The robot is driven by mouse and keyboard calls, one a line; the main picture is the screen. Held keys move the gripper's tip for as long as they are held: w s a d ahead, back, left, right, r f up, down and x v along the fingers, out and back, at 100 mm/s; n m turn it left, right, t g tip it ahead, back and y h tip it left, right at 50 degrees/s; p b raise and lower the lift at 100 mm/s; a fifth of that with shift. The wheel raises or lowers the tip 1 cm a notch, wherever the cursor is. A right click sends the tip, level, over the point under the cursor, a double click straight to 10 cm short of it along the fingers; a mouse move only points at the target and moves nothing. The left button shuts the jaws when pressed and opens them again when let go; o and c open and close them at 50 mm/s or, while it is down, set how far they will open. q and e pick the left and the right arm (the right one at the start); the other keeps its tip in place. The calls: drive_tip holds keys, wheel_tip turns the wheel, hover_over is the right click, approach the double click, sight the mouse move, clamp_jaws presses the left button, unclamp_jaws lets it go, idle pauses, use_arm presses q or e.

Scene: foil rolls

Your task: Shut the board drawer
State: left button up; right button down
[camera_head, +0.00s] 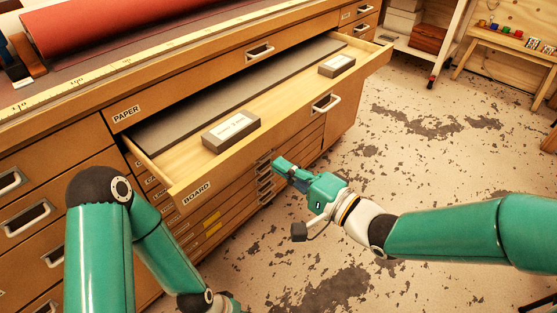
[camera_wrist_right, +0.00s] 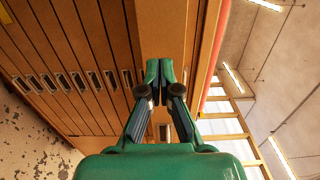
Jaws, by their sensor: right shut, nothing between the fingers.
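The board drawer (camera_head: 270,138) stands pulled out of the wooden cabinet, with its BOARD label at the near end of the front and a metal handle (camera_head: 325,103) towards the far end. Grey board lies inside, with two labelled grey blocks (camera_head: 231,131) (camera_head: 337,66). My right gripper (camera_head: 280,167) is shut and empty, close to the lower part of the drawer front. In the right wrist view its fingertips (camera_wrist_right: 160,70) point at a wooden panel; I cannot tell whether they touch it. My left arm is bent at the lower left; its gripper is out of view.
Narrow closed drawers (camera_head: 215,228) lie below the open one. A paper drawer (camera_head: 260,50) is shut above it. A red roll (camera_head: 110,25) and a yellow ruler (camera_head: 110,67) lie on the cabinet top. The worn floor (camera_head: 440,150) to the right is mostly clear; a shelf and bench stand behind.

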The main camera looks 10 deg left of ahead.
sight(257, 151)
drive_tip(key=shift+b+x, duration=0.35)
drive_tip(key=shift+x, duration=2.1)
